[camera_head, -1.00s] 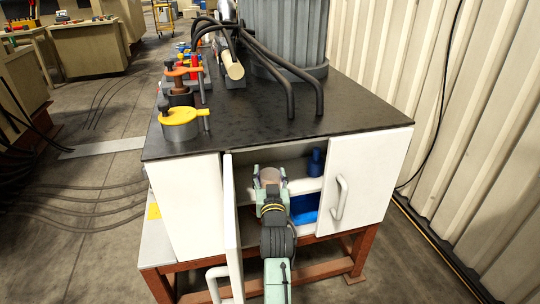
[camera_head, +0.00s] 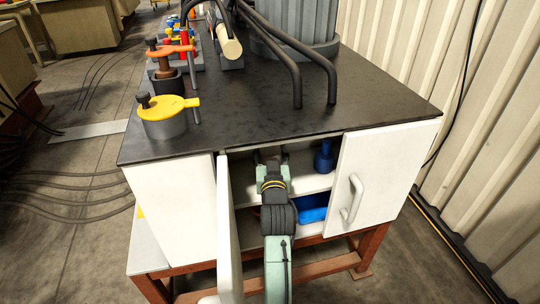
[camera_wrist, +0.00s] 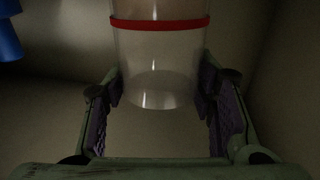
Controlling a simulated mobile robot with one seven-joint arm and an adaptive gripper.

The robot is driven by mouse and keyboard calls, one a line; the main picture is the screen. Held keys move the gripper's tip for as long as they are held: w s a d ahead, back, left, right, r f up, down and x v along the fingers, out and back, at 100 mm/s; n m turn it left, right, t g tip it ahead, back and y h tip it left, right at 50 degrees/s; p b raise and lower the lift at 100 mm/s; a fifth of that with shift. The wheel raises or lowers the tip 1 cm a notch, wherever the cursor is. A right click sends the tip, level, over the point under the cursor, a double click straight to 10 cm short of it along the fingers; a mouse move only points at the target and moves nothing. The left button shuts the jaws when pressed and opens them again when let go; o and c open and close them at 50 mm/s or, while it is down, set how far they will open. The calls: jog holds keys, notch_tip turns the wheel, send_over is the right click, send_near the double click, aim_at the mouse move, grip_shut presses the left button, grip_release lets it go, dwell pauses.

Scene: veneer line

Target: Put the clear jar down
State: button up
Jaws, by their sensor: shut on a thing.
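The clear jar (camera_wrist: 160,68) with a red band shows between the two fingers of my gripper (camera_wrist: 163,104) in the wrist view. The fingers are shut on its sides, and part of the jar runs out of the frame. In the head view my gripper (camera_head: 270,160) reaches into the open white cabinet (camera_head: 180,212), just above the upper shelf. The jar is mostly hidden there by my gripper and the cabinet top. I cannot tell whether the jar touches the shelf (camera_head: 302,184).
A blue bottle (camera_head: 324,157) stands on the shelf to the right; blue also shows at the wrist view's left edge. A blue bin (camera_head: 312,208) sits below. The left door (camera_head: 229,235) stands open close to my arm. The right door (camera_head: 378,180) has a white handle.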

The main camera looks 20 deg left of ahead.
notch_tip(320, 180, down, 2)
jog(key=shift+f+b, duration=0.1)
jog(key=shift+b, duration=0.25)
jog(key=shift+w, duration=0.1)
jog(key=shift+r, duration=0.25)
jog(key=shift+f, duration=0.15)
jog(key=o, duration=1.4)
jog(key=shift+o, duration=0.2)
jog(key=b+v, duration=0.2)
jog(key=v, duration=1)
